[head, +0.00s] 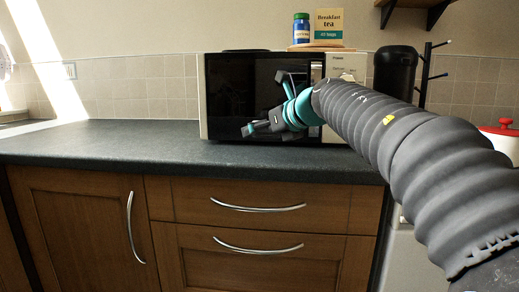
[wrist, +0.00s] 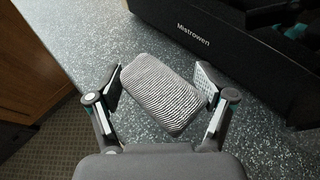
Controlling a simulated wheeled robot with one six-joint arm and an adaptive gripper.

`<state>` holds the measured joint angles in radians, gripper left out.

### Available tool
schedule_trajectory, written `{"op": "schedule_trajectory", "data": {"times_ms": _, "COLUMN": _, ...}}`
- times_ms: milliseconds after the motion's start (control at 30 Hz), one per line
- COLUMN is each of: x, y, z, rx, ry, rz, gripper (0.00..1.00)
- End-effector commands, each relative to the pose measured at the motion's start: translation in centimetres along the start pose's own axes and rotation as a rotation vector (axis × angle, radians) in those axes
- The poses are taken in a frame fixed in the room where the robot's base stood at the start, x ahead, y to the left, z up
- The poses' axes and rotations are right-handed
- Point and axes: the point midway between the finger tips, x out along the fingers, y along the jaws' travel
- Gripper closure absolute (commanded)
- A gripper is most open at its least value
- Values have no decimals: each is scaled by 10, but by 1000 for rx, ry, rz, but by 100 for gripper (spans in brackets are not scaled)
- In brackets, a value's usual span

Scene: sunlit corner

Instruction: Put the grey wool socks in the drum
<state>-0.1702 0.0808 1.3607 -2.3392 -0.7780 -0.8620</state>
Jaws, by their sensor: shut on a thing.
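The grey wool socks (wrist: 160,92) show in the wrist view as a folded, finely striped grey bundle. My gripper (wrist: 163,88) is shut on them, with one finger at each end of the bundle. The socks are over the dark speckled worktop; the gap beneath them is hard to judge. In the head view my gripper (head: 266,120) is in front of the microwave's dark door, and I cannot make out the socks there. No drum shows in either view.
The black-fronted microwave (head: 236,96) stands at the back of the worktop (head: 110,142). A tea box (head: 328,24) and a blue jar (head: 301,28) stand on top. A black canister (head: 394,72) and a mug stand (head: 427,75) are to its right. The worktop's left is clear.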

Motion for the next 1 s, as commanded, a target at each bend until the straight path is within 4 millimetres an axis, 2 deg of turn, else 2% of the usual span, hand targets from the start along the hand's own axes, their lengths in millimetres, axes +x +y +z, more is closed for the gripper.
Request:
{"op": "schedule_trajectory", "data": {"times_ms": 167, "x": 10, "y": 4, "z": -4, "rx": 0, "ry": 1, "rz": 1, "gripper": 40}}
{"op": "schedule_trajectory", "data": {"times_ms": 467, "x": 24, "y": 4, "z": -38, "rx": -1, "ry": 1, "rz": 2, "gripper": 40}}
{"op": "schedule_trajectory", "data": {"times_ms": 867, "x": 25, "y": 4, "z": -41, "rx": -1, "ry": 0, "rz": 2, "gripper": 40}}
{"op": "schedule_trajectory", "data": {"times_ms": 900, "x": 25, "y": 4, "z": -40, "rx": -1, "ry": 0, "rz": 2, "gripper": 11}}
{"op": "schedule_trajectory", "data": {"times_ms": 933, "x": 25, "y": 4, "z": -40, "rx": -1, "ry": 0, "rz": 2, "gripper": 3}}
{"op": "schedule_trajectory", "data": {"times_ms": 1000, "x": 25, "y": 4, "z": -40, "rx": -1, "ry": 0, "rz": 2, "gripper": 0}}
